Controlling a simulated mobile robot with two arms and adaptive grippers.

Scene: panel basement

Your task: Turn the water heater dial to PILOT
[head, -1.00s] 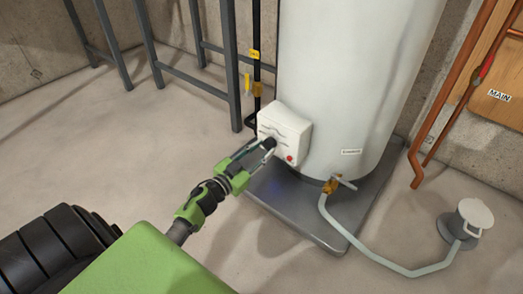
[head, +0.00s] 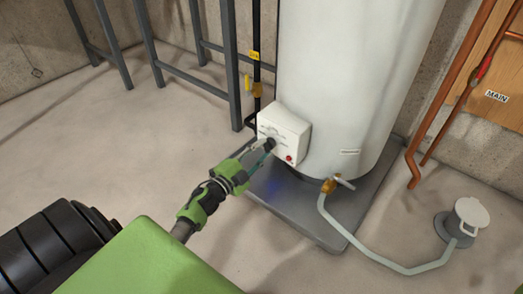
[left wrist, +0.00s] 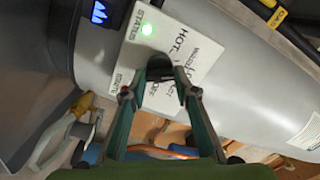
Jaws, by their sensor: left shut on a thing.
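The white water heater tank (head: 350,70) stands upright on a grey base. A white control box (head: 291,128) sits low on its front, with a red button (head: 289,158) at its lower corner. The dark dial (head: 270,144) is on the box face; in the left wrist view it is a black knob (left wrist: 160,66), and the printing around it is partly hidden. My left gripper (head: 263,148) is shut on the dial, its fingers on either side, as the left wrist view also shows (left wrist: 160,92). The dial's pointed setting cannot be read. My right gripper is out of view.
A drain valve (head: 330,185) with a grey hose runs from the tank to a floor drain (head: 463,220) at right. A dark pipe with a yellow tag (head: 254,56) and a metal rack stand behind left. Copper pipes (head: 430,128) rise at right. The left floor is clear.

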